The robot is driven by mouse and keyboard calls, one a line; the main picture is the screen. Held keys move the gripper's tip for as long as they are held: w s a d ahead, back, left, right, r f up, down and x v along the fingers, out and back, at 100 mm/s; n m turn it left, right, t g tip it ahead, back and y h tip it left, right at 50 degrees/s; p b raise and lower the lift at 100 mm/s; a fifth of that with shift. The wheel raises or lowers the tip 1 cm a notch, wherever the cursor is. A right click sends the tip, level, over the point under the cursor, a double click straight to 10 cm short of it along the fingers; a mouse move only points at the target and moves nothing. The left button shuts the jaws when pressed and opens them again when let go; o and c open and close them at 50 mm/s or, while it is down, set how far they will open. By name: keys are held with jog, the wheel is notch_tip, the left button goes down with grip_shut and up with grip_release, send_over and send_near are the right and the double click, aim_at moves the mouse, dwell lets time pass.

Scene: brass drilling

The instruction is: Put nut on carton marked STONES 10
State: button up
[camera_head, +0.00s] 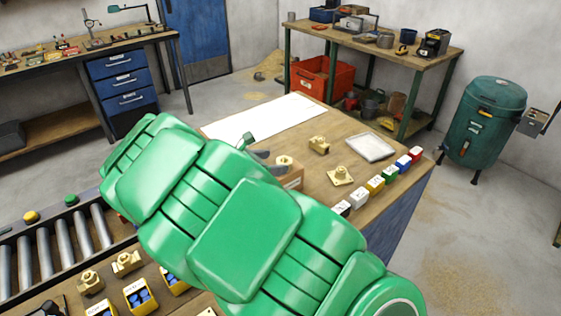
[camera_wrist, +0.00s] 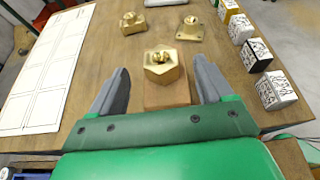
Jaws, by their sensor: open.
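A brass hexagonal nut (camera_wrist: 162,70) sits on top of a small wooden block (camera_wrist: 168,95) on the bench; it also shows in the head view (camera_head: 284,160). My gripper (camera_wrist: 160,66) is open, with one grey finger on each side of the nut and block. A gap shows on both sides, so it holds nothing. A row of small cartons runs along the bench's right edge: a white one (camera_wrist: 275,90), a black-and-white one (camera_wrist: 256,54), another white one (camera_wrist: 240,29) and a yellow one (camera_wrist: 228,10). I cannot read their markings, so I cannot tell which is STONES 10.
Two other brass fittings, a blocky one (camera_wrist: 132,23) and a flanged one (camera_wrist: 189,29), stand beyond the nut. A grey tray (camera_head: 371,148) and white sheet (camera_head: 262,118) lie on the bench. A roller conveyor (camera_head: 55,252) is at left. Bare wood lies between nut and cartons.

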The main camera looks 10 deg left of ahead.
jog(key=v, duration=0.6)
jog(key=shift+s+a, duration=0.2)
